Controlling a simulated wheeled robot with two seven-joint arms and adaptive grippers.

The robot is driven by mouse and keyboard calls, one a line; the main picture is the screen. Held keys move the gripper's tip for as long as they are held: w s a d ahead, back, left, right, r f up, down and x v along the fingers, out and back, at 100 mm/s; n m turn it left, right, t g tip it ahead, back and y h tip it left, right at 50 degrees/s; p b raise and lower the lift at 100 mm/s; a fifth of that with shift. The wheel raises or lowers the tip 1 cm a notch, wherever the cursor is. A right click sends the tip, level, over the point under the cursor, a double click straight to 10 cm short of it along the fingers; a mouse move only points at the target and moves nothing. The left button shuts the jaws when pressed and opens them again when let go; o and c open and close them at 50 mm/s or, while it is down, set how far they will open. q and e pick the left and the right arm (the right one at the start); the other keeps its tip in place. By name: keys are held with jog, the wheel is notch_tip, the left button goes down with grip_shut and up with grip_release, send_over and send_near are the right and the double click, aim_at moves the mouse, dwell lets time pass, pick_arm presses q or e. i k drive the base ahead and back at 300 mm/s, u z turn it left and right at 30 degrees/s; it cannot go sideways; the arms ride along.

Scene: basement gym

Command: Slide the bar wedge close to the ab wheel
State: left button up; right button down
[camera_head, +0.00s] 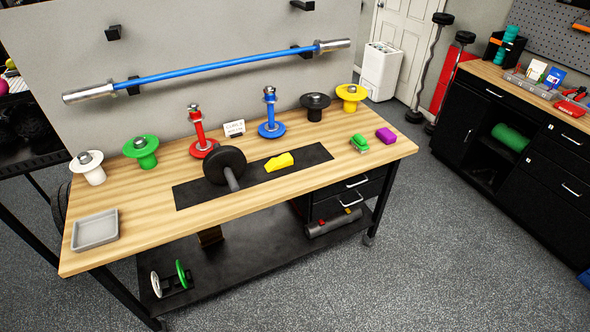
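A yellow wedge-shaped block (279,161), which looks like the bar wedge, lies on the black mat (312,155) on the wooden bench top. The black wheel with a grey handle (224,165), which looks like the ab wheel, stands on the same mat to the left of the wedge. A short gap of bare mat separates the two. The handle points toward the front edge of the bench. Neither of my grippers shows in the head view.
Red (200,141) and blue (271,124) upright posts and a small sign (234,128) stand behind the mat. Green (359,143) and purple (386,135) items lie to the right. A grey tray (95,231) sits at the front left. The bench front is mostly clear.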

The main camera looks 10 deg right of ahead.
aim_at(285, 160)
jog(key=k, duration=0.75)
jog(key=z, duration=0.75)
jog(key=i, duration=1.65)
jog(key=u, duration=1.05)
jog(key=i, duration=0.6)
jog(key=u, duration=0.65)
